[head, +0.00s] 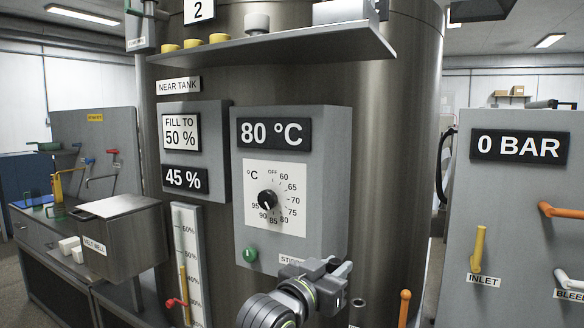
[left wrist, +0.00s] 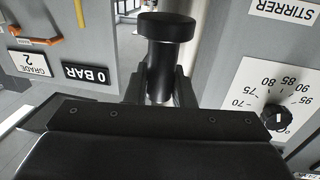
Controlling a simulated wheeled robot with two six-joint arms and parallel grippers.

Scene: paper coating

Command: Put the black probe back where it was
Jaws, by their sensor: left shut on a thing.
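My left gripper (head: 338,272) is in front of the tank, at the lower right corner of the dial box in the head view. In the left wrist view my left gripper (left wrist: 160,92) is shut on the black probe (left wrist: 165,50), holding its shaft between the two fingers. The probe has a wide round black cap and a narrower shaft. Its lower end is hidden behind the gripper body. In the head view I cannot make the probe out clearly. A small dark round fitting (head: 358,302) shows on the tank wall just below and right of the gripper.
The dial box (head: 316,125) reads 80 °C, with its green button (head: 250,255) below. A shelf (head: 280,45) juts out above. A panel reading 0 BAR (head: 520,146) with yellow and orange handles stands right. A metal melt well box (head: 125,235) stands left.

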